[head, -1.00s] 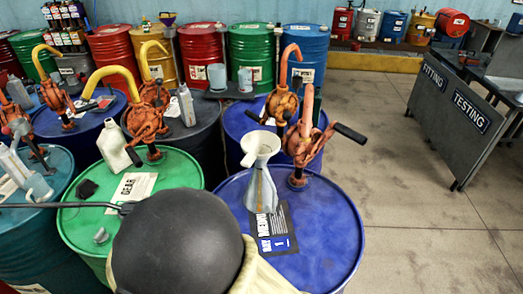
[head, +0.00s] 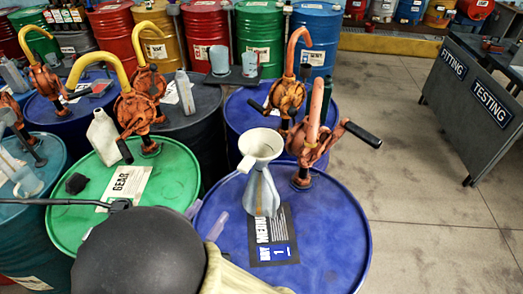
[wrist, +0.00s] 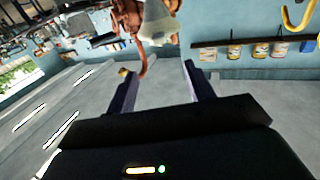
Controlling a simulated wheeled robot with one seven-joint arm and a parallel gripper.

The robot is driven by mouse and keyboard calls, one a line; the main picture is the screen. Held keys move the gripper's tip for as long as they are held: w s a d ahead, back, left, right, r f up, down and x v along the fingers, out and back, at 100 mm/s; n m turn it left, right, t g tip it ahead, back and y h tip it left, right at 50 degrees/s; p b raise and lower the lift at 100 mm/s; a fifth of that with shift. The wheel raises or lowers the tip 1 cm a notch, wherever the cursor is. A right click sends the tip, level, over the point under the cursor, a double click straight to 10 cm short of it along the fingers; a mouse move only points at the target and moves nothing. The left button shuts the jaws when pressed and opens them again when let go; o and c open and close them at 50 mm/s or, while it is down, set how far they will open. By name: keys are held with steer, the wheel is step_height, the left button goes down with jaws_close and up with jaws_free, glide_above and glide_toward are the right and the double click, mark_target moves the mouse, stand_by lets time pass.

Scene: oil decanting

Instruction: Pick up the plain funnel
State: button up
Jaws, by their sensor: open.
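The plain funnel (head: 261,146), pale off-white with a wide round mouth, sits upright on top of a tapered grey vessel (head: 262,196) on the near blue drum (head: 335,215). Its spout is hidden. In the wrist view, tilted and roughly upside down, a pale shape that looks like the funnel (wrist: 163,25) shows at the top centre, beyond my fingertips. My gripper (wrist: 157,75) is open, with nothing between its two fingers.
An orange hand pump (head: 312,145) with a black handle stands close right of the funnel. A green drum (head: 165,175) with a pale jug (head: 103,137) is at left. Open floor (head: 420,200) lies right.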

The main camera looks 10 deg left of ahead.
mark_target(242, 171)
steer(key=p+x, duration=0.4)
steer(key=x, duration=0.7)
steer(key=shift+w+d+r, duration=0.15)
steer(key=shift+w, duration=0.45)
steer(key=p+x, duration=0.1)
steer(key=x, duration=0.1)
steer(key=p+x, duration=0.2)
steer(key=shift+w+d, duration=0.3)
steer(key=shift+w, duration=0.3)
